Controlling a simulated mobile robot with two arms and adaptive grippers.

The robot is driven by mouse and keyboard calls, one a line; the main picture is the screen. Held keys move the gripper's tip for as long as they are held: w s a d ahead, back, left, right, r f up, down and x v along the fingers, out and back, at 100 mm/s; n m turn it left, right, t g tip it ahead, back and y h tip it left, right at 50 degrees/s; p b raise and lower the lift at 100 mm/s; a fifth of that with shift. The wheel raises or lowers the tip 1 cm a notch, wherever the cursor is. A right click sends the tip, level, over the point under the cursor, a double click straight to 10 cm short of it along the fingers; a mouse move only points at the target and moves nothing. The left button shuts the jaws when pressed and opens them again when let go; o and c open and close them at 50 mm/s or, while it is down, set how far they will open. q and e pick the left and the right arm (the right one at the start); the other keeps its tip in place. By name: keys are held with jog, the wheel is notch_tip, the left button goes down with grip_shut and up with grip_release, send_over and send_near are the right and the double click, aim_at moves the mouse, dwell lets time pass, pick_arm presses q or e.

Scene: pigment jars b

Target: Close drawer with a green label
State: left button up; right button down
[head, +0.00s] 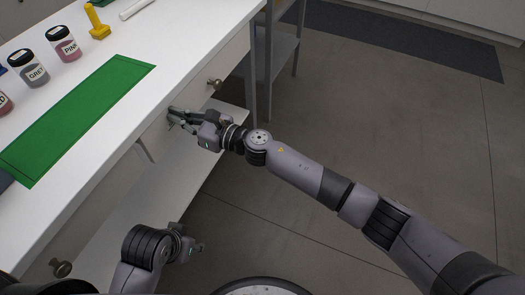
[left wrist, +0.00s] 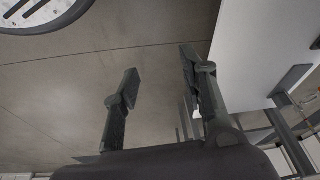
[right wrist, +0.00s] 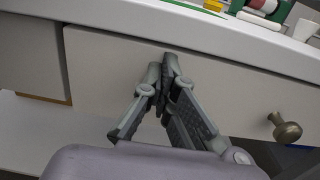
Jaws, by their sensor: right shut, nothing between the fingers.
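A pale drawer (right wrist: 225,95) faces my right gripper, with a round metal knob (right wrist: 286,128) at its right in the right wrist view. The knob also shows in the head view (head: 214,83). The drawer looks nearly flush with the table front; a narrow gap shows at its left edge. No green label is visible on its front. My right gripper (head: 172,117) is shut and empty, its fingertips (right wrist: 168,66) at the upper drawer front, left of the knob; contact is hard to tell. My left gripper (left wrist: 158,66) is open and empty, low beside the table.
A green mat (head: 80,115) lies on the white table top. Pigment jars stand behind it, labelled GREY (head: 30,68) and PINK (head: 64,44). A yellow object (head: 96,22) stands further back. Another knob (head: 61,268) is at lower left. The floor (head: 380,110) at right is clear.

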pick_arm(q)
jog(key=shift+b+v, duration=0.3)
jog(key=shift+v, duration=0.85)
pick_arm(e)
jog(key=shift+x, duration=0.85)
jog(key=shift+r, duration=0.35)
